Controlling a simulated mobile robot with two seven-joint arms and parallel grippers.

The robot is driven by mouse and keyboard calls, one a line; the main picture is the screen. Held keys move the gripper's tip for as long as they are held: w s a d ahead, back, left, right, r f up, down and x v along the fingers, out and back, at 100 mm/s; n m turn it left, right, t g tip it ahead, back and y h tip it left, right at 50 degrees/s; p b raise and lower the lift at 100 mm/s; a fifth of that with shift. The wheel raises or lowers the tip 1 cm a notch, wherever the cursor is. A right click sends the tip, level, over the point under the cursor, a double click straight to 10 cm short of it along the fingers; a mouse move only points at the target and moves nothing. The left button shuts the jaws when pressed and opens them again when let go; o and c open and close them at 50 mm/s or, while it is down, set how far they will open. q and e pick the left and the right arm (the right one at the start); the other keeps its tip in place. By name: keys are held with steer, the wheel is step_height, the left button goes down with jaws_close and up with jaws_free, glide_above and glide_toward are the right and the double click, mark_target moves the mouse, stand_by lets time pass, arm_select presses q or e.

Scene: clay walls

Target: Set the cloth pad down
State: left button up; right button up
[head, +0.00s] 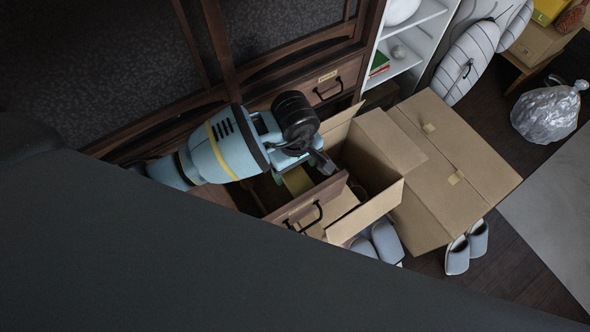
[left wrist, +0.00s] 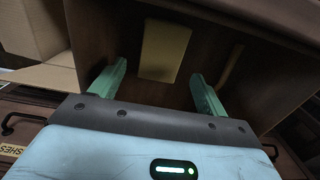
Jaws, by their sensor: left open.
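The cloth pad (head: 297,181) is a small yellowish-tan rectangle inside the open wooden drawer (head: 310,201). In the left wrist view the pad (left wrist: 164,51) lies on the drawer's brown inside, beyond and between the fingertips. My left gripper (head: 296,167) is over the drawer, pointing down into it. In the left wrist view its two green fingers (left wrist: 158,80) are spread apart, with nothing held between them. In the head view the gripper hides part of the pad and drawer. My right gripper is not in view.
Slippers (head: 458,255) lie on the floor. A wooden cabinet (head: 280,35) and white shelf (head: 410,50) stand behind. A plastic bag (head: 545,115) sits far right.

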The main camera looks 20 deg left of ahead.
mark_target(295, 176)
arm_select(q)
step_height(295, 176, up, 9)
steer(key=shift+p, duration=0.4)
steer(key=shift+f, duration=0.15)
